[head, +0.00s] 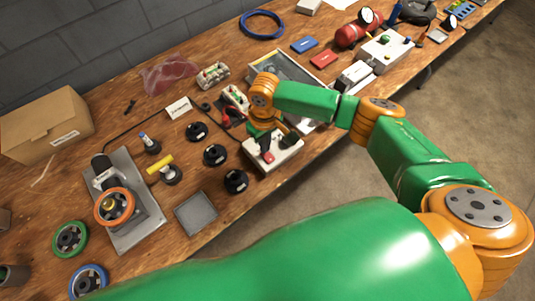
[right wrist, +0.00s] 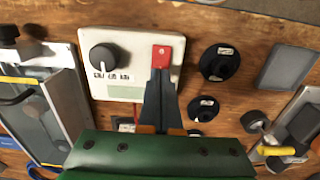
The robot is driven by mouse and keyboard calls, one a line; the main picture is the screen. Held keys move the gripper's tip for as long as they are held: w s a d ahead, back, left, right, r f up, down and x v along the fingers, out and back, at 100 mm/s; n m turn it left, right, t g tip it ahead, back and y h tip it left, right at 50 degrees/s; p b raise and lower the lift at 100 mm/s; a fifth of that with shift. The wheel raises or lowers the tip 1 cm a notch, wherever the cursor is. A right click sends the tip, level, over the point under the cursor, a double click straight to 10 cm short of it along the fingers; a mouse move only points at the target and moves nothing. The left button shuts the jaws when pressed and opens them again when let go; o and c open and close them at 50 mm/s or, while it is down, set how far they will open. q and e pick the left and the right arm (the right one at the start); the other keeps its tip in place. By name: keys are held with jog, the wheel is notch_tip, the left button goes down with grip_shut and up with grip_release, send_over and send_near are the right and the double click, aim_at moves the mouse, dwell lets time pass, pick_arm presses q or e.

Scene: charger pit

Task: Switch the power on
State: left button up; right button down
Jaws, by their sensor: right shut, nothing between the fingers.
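The white power box (head: 284,155) lies on the wooden bench below my right gripper. In the right wrist view the box (right wrist: 130,42) shows a black round knob (right wrist: 103,57) and a red switch (right wrist: 162,52) beside it. The red switch also shows in the head view (head: 267,157). My right gripper (right wrist: 161,74) is shut and empty, its fingertips at the edge of the red switch. I cannot tell whether they press it or hover just above. In the head view the right gripper (head: 266,147) points down over the box and hides part of it. My left gripper is not in view.
Several black round parts (head: 215,154) lie left of the box, with a grey square tray (head: 196,213) nearer me. A metal plate with an orange ring (head: 114,207) stands further left. A glass-topped case (head: 283,72) lies behind the gripper. The bench's front edge is close to the box.

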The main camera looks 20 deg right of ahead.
jog(key=shift+f+b, duration=0.55)
jog(key=shift+f, duration=0.4)
dwell(0.7)
jog(key=shift+r, duration=0.1)
notch_tip(320, 180, up, 7)
jog(key=p, duration=0.8)
